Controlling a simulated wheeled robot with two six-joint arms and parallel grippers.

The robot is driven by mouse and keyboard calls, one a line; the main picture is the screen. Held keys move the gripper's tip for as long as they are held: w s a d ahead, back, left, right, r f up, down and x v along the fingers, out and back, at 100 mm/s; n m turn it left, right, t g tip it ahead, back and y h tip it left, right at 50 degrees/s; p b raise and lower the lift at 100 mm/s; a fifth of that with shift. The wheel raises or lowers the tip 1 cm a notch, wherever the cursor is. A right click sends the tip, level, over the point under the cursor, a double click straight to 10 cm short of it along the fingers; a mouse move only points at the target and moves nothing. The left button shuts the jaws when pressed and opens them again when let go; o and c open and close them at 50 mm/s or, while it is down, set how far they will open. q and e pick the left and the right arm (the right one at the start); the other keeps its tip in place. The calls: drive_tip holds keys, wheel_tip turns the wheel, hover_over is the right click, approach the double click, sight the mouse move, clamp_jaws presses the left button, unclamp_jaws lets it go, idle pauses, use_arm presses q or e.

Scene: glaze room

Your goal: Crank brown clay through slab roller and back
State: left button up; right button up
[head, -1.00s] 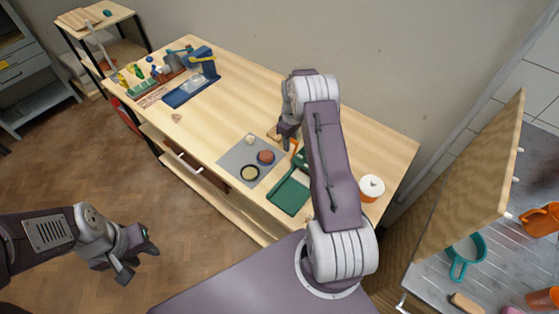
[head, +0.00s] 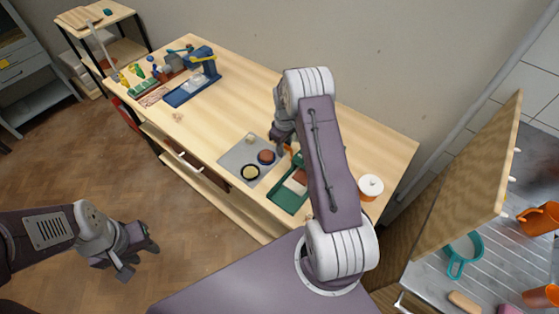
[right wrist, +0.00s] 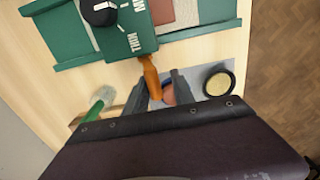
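The green slab roller (head: 287,199) stands near the table's front right. Brown clay (head: 299,177) lies flat on its bed, partly hidden by my right arm; it also shows in the right wrist view (right wrist: 162,10). The roller's orange crank handle (right wrist: 150,78) lies between the fingers of my right gripper (right wrist: 160,82), which appears shut on it. The finger contact is not clear. In the head view my right gripper (head: 279,143) is partly hidden by its own wrist. My left gripper (head: 141,260) is open and empty over the floor, away from the table.
A grey mat (head: 237,157) with a terracotta disc (head: 266,157) and a black-rimmed yellow round (head: 250,172) lies left of the roller. An orange-and-white pot (head: 371,186) stands to the right. The table's middle is clear.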

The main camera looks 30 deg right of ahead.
drive_tip(key=shift+a, duration=0.1)
idle(0.3)
drive_tip(key=shift+s+a+f, duration=0.25)
drive_tip(key=shift+a+f, duration=0.05)
drive_tip(key=shift+a, duration=0.3)
drive_tip(key=shift+s+a+f, duration=0.25)
drive_tip(key=shift+a, duration=0.3)
drive_tip(key=shift+s+a+f+b, duration=0.2)
drive_tip(key=shift+a+f+b, duration=0.2)
drive_tip(key=shift+a+f, duration=0.1)
drive_tip(key=shift+s+a+f+b, duration=0.2)
drive_tip(key=shift+a+f+b, duration=0.2)
drive_tip(key=shift+f, duration=0.1)
drive_tip(key=shift+r, duration=0.1)
drive_tip(key=shift+w+d, duration=0.15)
drive_tip(key=shift+d, duration=0.3)
wheel_tip(320, 180, up, 7)
drive_tip(key=p, duration=0.5)
